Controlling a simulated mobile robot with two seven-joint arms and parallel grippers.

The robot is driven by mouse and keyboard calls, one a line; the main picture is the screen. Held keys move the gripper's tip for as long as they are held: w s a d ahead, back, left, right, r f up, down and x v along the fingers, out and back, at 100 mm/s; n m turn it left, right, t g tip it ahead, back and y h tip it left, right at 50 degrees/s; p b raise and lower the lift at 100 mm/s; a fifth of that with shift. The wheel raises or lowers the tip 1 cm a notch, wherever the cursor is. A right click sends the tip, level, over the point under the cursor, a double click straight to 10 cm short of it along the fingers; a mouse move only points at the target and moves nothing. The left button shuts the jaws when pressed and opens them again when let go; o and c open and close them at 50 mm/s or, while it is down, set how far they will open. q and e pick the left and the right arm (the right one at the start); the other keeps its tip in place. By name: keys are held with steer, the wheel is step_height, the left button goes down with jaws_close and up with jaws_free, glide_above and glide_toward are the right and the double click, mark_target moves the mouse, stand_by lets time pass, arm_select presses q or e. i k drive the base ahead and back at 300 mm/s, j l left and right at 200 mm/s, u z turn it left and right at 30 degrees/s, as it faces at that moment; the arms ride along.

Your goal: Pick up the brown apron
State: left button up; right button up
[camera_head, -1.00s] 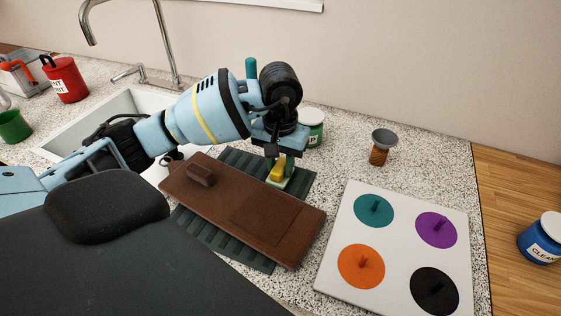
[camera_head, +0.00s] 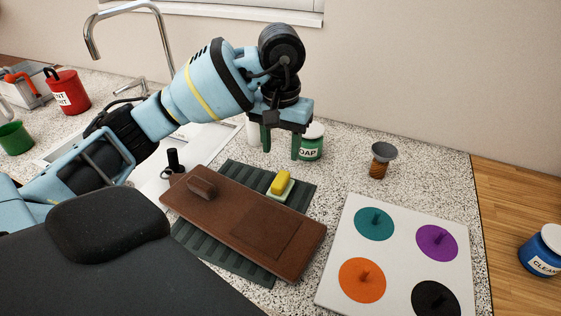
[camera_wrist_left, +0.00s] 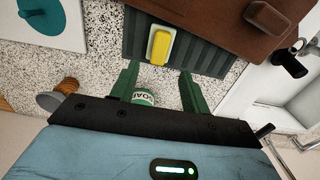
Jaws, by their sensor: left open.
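The brown apron (camera_head: 265,228) looks like a flat, stiff brown panel with a pocket-like square and a raised brown block (camera_head: 202,188) on it. It lies across a dark green ribbed mat (camera_head: 240,170); part of it also shows in the left wrist view (camera_wrist_left: 240,28). My left gripper (camera_head: 281,146) is open and empty, above and behind the mat, in front of the soap jar. In the left wrist view its two green fingers (camera_wrist_left: 158,75) are spread apart. My right gripper is not in view.
A yellow block (camera_head: 281,182) sits on a pale dish on the mat, beside the apron. Behind is a soap jar (camera_head: 312,142). A white board (camera_head: 397,251) with coloured pegged discs lies right. A sink and tap (camera_head: 165,50) are left.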

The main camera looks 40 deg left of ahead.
mark_target(283, 240)
steer(key=u, duration=1.4)
